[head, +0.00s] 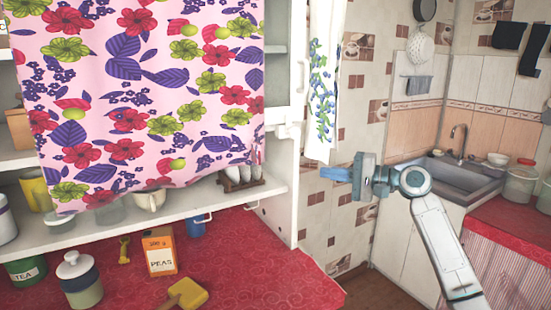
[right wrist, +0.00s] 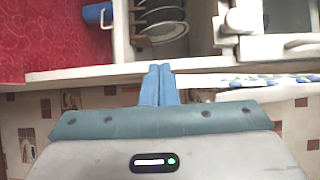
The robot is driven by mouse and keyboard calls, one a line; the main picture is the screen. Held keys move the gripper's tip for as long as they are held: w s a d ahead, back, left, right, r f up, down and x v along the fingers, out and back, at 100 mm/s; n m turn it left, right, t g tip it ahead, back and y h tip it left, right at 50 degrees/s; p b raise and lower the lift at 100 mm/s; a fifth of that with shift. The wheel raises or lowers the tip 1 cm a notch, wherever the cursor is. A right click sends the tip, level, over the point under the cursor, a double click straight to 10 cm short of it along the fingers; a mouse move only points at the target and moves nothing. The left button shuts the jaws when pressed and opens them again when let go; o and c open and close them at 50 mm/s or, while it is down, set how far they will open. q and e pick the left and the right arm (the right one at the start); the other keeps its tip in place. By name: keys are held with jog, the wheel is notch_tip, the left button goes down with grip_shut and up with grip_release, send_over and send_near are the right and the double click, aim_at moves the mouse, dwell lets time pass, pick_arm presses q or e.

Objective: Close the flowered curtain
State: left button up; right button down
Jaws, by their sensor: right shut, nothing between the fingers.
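The flowered curtain (head: 150,90) is pink with red, green and purple flowers. It hangs across the front of the shelf unit in the head view. Its right edge is near the cabinet's right side, where a strip of the shelves shows uncovered. My right gripper (head: 324,173) is shut and empty, to the right of the cabinet and apart from the curtain. Its blue fingers (right wrist: 159,84) also show in the right wrist view, pressed together. I cannot make out the curtain in that view. My left gripper is not in view.
The cabinet's side panel (head: 286,190) stands between my right gripper and the shelves. A white towel with blue berries (head: 322,90) hangs just above the gripper. A peas box (head: 160,255) and jars stand on the red counter (head: 255,270). A sink (head: 455,175) is at the right.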

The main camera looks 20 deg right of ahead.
jog(key=s+a+r+n+g+y, duration=0.2)
jog(key=s+a+r, duration=0.1)
jog(key=s+r, duration=0.4)
jog(key=s+a+p+x, duration=0.1)
jog(key=p+x, duration=0.5)
jog(key=x, duration=0.7)
jog(key=shift+s+r, duration=0.25)
jog(key=shift+r, duration=0.1)
jog(key=shift+d, duration=0.1)
